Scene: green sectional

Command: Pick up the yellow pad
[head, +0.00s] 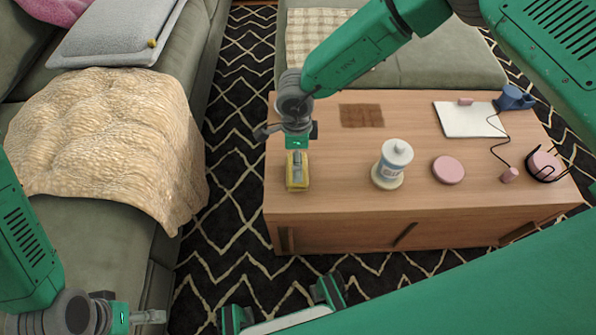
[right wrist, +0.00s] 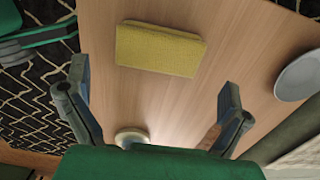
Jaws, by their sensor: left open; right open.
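The yellow pad (head: 291,184) lies on the wooden table near its left front corner. In the right wrist view the pad (right wrist: 160,48) is a textured yellow block, flat on the wood. My right gripper (head: 297,165) comes down from the upper right and hangs over the pad, covering part of it in the head view. In the right wrist view my right gripper (right wrist: 155,95) is open, its two fingers wide apart and empty, with the pad beyond the fingertips. My left gripper (head: 150,317) is at the bottom left, open and empty, away from the table beside the sofa.
A white lidded jar (head: 391,170) stands right of the pad. A brown mat (head: 361,115), a pink disc (head: 448,170), a white sheet (head: 465,120), a blue mug (head: 516,97) and a wire holder (head: 545,167) occupy the table. A green sofa (head: 75,215) with a beige blanket (head: 110,130) is left.

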